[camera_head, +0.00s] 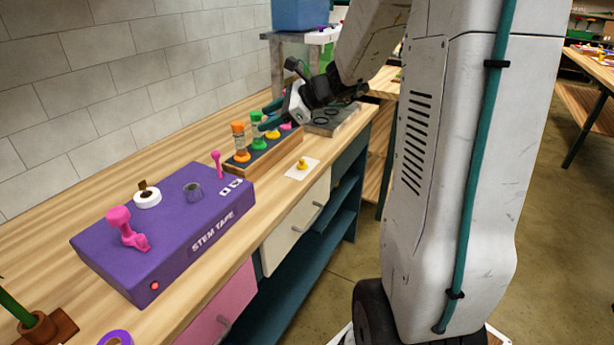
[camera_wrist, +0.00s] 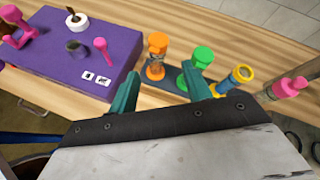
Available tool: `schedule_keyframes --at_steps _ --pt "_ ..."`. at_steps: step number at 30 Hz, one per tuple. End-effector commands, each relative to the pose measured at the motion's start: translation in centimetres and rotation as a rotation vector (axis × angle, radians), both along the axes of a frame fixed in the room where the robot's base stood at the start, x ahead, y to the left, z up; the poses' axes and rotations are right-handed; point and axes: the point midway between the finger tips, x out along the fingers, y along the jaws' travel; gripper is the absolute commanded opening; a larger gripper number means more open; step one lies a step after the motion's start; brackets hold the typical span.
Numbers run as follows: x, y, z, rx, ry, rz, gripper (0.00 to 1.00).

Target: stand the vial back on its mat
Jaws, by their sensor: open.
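Several capped vials stand in a row on a dark, wood-edged board (camera_head: 262,151). The orange-capped vial (camera_head: 240,143) and the green-capped vial (camera_head: 258,131) look upright. In the wrist view, the yellow vial (camera_wrist: 236,80) and the pink vial (camera_wrist: 290,88) lean in the picture; I cannot tell whether they are truly tilted. A small white mat (camera_head: 313,163) lies in front of the board with a yellow knobbed piece (camera_head: 302,164) on it. My gripper (camera_wrist: 160,72) is open and empty. In the head view it is above the board's far end, partly hiding the vials there.
A purple stem tape box (camera_head: 170,225) with pink fittings and a white tape roll (camera_head: 147,198) stands nearer on the bench. A grey tray (camera_head: 335,122) lies beyond the board. A tiled wall runs behind; bare wood lies beside the box.

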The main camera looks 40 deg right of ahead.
Motion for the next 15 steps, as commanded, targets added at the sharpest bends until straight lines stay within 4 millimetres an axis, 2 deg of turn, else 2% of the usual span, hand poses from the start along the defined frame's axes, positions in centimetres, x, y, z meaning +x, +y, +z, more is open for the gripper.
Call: schedule_keyframes --at_steps 1,3,5,6,10,12,15 --pt "-2.0 4.1 1.3 -0.109 -0.024 0.152 0.49" --pt "-5.4 8.5 1.9 -0.265 -0.054 0.367 0.49" --pt "-8.5 11.6 2.2 -0.395 -0.081 0.548 0.49" --pt "-10.7 13.3 2.3 -0.478 -0.1 0.667 0.49" --pt "-18.0 16.7 1.9 -0.753 -0.163 1.051 0.49" --pt "-21.7 17.3 1.5 -0.895 -0.196 1.247 0.49" --pt "-26.1 17.0 1.0 -1.078 -0.229 1.494 0.49"
